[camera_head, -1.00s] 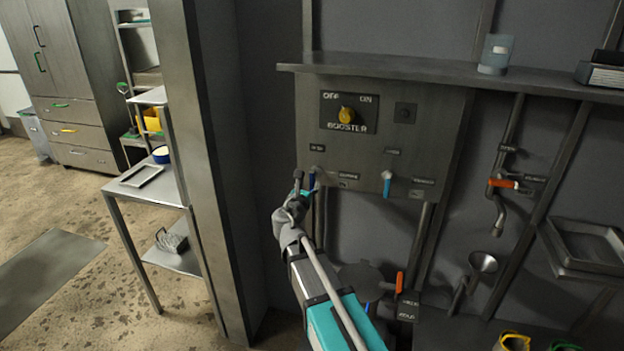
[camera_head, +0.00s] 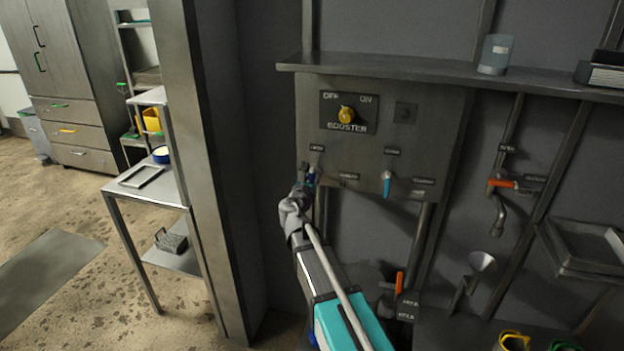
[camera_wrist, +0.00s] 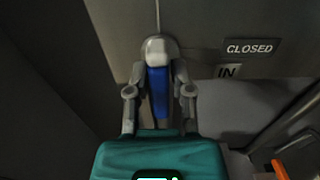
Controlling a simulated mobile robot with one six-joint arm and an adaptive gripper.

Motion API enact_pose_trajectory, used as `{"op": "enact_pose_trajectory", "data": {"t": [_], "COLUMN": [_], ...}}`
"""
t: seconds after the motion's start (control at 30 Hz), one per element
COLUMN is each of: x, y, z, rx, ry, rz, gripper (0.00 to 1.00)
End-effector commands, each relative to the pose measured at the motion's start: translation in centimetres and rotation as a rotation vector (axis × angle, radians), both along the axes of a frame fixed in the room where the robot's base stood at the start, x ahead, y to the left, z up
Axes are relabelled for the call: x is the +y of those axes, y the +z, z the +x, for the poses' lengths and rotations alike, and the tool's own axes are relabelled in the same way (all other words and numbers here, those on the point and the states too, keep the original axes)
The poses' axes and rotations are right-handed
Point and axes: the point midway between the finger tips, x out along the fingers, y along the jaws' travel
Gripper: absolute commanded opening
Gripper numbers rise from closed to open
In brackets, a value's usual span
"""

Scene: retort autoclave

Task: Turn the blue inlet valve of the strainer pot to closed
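The blue inlet valve handle (camera_wrist: 158,92) hangs from a pale rounded hub (camera_wrist: 159,47) on the grey panel. In the wrist view it points down toward my palm, not toward the CLOSED label (camera_wrist: 249,47) at its right. My gripper (camera_wrist: 159,80) has one finger on each side of the handle, close against it, and appears shut on it. In the head view my gripper (camera_head: 303,188) is at the panel's lower left and covers most of the handle (camera_head: 311,176). A second valve with a light-blue handle (camera_head: 387,186) points down farther right.
A yellow booster knob (camera_head: 346,115) sits above on the panel (camera_head: 440,125). A shelf (camera_head: 440,75) juts out over it. A steel post (camera_head: 200,150) stands to the left. An orange-handled tap (camera_head: 502,183) and a funnel (camera_head: 482,262) are on the right.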

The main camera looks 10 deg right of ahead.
Motion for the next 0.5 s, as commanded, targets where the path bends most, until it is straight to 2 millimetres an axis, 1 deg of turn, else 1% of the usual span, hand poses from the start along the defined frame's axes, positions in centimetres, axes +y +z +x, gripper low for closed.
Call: {"op": "enact_pose_trajectory", "data": {"t": [0.03,0.1,0.5], "x": [0.0,0.0,-0.04], "y": [0.0,0.0,0.0], "z": [-0.01,0.0,-0.02], "rx": [0.0,0.0,-0.008], "ry": [0.0,0.0,-0.001], "rz": [0.0,0.0,0.016], "gripper": [0.11,0.0,0.0]}}
